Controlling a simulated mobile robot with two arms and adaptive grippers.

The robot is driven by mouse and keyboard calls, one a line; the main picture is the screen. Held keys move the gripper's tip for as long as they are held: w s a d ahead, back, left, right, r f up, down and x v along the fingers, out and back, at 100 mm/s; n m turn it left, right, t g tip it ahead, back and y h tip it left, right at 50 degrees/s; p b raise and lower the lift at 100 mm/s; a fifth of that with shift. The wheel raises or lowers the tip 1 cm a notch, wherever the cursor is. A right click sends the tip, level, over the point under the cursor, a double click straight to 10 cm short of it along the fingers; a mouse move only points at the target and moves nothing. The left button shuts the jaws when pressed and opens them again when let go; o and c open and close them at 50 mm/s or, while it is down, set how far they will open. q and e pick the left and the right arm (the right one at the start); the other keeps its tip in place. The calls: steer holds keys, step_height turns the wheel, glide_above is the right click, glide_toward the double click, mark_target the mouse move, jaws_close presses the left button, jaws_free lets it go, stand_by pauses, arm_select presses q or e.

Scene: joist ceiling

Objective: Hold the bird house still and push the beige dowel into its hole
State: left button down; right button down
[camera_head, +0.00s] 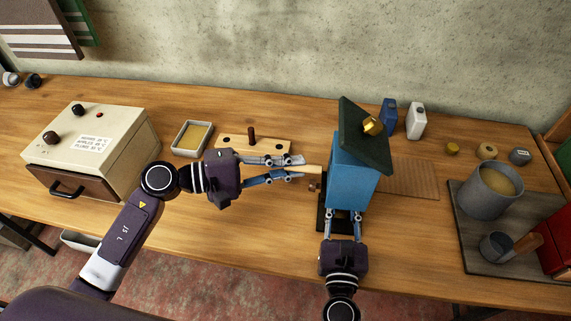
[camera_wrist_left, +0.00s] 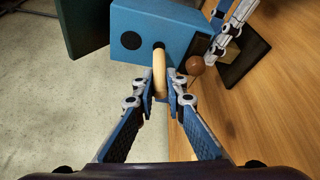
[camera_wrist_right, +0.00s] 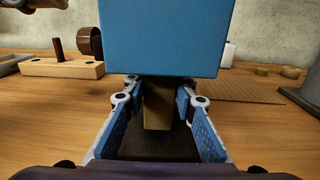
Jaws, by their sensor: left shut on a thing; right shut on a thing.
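The blue bird house (camera_head: 355,172) with a dark green roof (camera_head: 362,135) stands on a dark base right of the table's middle. My left gripper (camera_head: 303,168) is shut on the beige dowel (camera_head: 314,169), which points at the bird house's side. In the left wrist view the dowel (camera_wrist_left: 159,72) has its tip at a small dark hole below the round entrance (camera_wrist_left: 131,40); I cannot tell how far it is in. My right gripper (camera_head: 344,212) is shut on the bird house from the front, low down, around the brown post (camera_wrist_right: 157,105) under the blue body.
A wooden block with a brown peg (camera_head: 252,143) and a tray (camera_head: 192,138) lie behind my left gripper. A beige box (camera_head: 92,150) stands left. Blue and white bottles (camera_head: 416,118) stand behind; a grey pot (camera_head: 489,192) on a dark board stands right. The front middle table is clear.

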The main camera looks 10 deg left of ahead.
arm_select(q)
steer(key=shift+w+d, duration=0.1)
steer(key=shift+d, duration=0.9)
stand_by(0.7)
steer(key=shift+d, duration=0.5)
steer(key=shift+d, duration=0.25)
steer(key=shift+d, duration=0.5)
steer(key=c, duration=1.9)
jaws_free()
